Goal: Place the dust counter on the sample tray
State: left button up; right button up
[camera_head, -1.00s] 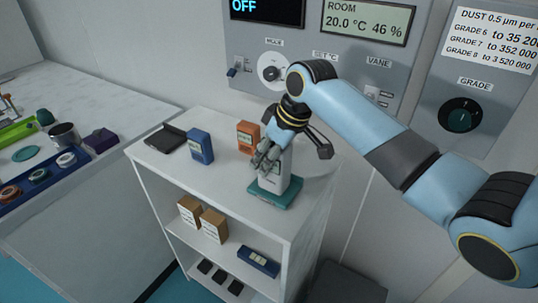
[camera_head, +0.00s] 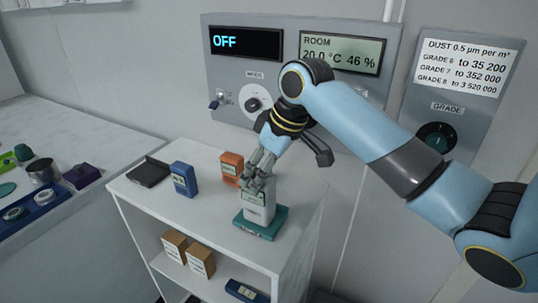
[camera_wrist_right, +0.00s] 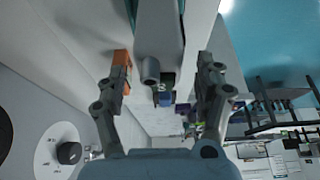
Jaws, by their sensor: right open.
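A pale upright device (camera_head: 260,208), apparently the dust counter, stands on a teal base (camera_head: 252,230) at the front of the white shelf top. My right gripper (camera_head: 258,176) is at the top of this device, pointing down and partly hiding it. In the right wrist view the open fingers lie on either side of a grey stub (camera_wrist_right: 150,70); contact cannot be told. The dark blue tray (camera_head: 45,203) on the left bench holds round items; whether it is the sample tray cannot be told. My left gripper is not in view.
An orange device (camera_head: 231,166) stands close behind the gripper. A blue device (camera_head: 184,179) and a flat black object (camera_head: 149,172) are further left on the shelf top. Cardboard boxes (camera_head: 200,261) sit on the shelf below. A control panel (camera_head: 225,80) is on the wall behind.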

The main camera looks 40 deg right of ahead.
jog(key=v, duration=0.5)
jog(key=shift+s+r, duration=0.15)
jog(key=shift+r, duration=0.15)
jog(key=s+a+f+m+h, duration=0.1)
jog(key=s+a+f+m, duration=0.15)
jog(key=s, duration=0.85)
jog(key=s+a+f+m+h, duration=0.1)
jog(key=s+a+f, duration=0.25)
jog(key=s, duration=0.75)
jog(key=s+d+f+g+b, duration=0.15)
jog(key=f+b, duration=0.35)
jog(key=f, duration=1.4)
jog(key=d+f+b, duration=0.2)
jog(key=f+b, duration=0.3)
jog(key=f, duration=1.3)
jog(key=s+f+b, duration=0.4)
jog(key=s+f, duration=0.5)
jog(key=f, duration=0.3)
jog(key=s+d+f+g+b, duration=0.1)
jog(key=s+f+b, duration=0.2)
jog(key=s+f, duration=0.7)
jog(key=shift+f+b, duration=0.4)
jog(key=shift+f, duration=0.5)
